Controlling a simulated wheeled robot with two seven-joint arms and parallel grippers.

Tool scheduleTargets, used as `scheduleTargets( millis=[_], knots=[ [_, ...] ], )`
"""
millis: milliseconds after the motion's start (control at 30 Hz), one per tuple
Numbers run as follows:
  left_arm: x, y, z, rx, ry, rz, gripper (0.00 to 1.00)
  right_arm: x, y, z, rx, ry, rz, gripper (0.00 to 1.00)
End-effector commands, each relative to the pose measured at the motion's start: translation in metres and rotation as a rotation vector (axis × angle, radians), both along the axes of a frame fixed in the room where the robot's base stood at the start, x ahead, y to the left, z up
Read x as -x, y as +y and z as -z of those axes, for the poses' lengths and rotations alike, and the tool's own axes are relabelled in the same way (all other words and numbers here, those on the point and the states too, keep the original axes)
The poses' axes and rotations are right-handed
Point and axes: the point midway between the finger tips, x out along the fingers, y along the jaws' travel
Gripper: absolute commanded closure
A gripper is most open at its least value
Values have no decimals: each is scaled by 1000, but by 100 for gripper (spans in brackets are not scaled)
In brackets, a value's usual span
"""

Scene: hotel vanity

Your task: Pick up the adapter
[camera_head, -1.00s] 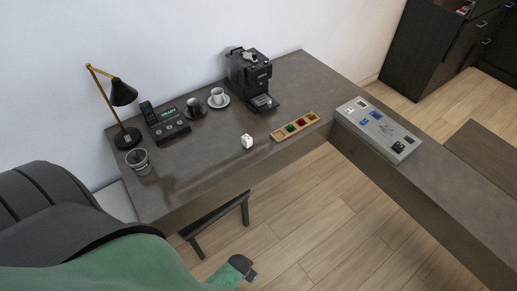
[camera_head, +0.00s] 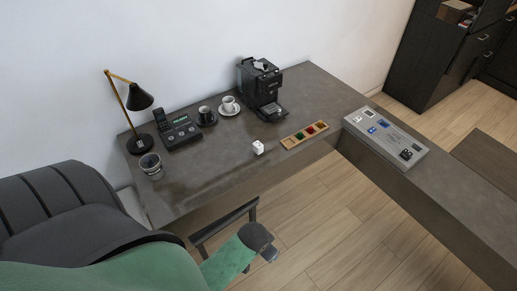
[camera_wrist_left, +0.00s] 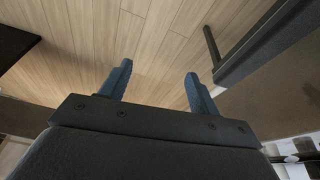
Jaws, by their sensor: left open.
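The adapter appears to be the small white cube-like block (camera_head: 258,147) with dark marks on its face. It sits on the dark desk (camera_head: 215,180) near the front edge, left of the wooden tray. My left gripper (camera_head: 269,254) is in front of the desk, below the adapter in the head view and well apart from it. In the left wrist view its two blue fingers (camera_wrist_left: 160,85) are spread and empty, with wooden floor behind them. The adapter cannot be made out in the wrist view. My right gripper is not in view.
A wooden tray (camera_head: 290,142) with colored items lies right of the adapter. Behind stand a coffee machine (camera_head: 259,82), cups (camera_head: 228,103), a phone (camera_head: 176,131), a lamp (camera_head: 138,98) and a dark cup (camera_head: 151,165). A grey panel (camera_head: 379,129) lies right. A dark bar (camera_head: 225,220) is below the desk edge.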

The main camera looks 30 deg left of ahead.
Motion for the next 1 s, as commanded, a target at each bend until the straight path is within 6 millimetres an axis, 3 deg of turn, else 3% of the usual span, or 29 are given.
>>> scheduleTargets(
  millis=[33,100,300,667,1000],
  knots=[
    [-7,-1,-17,4,-13,15,38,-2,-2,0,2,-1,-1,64],
    [-13,-4,-32,12,-19,33,38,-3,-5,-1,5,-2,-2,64],
    [-30,-13,-57,33,-26,83,38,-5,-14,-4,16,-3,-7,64],
    [-72,-24,-77,55,-17,193,38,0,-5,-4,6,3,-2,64],
    [-141,-9,-76,39,48,298,38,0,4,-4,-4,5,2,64]
  ],
)
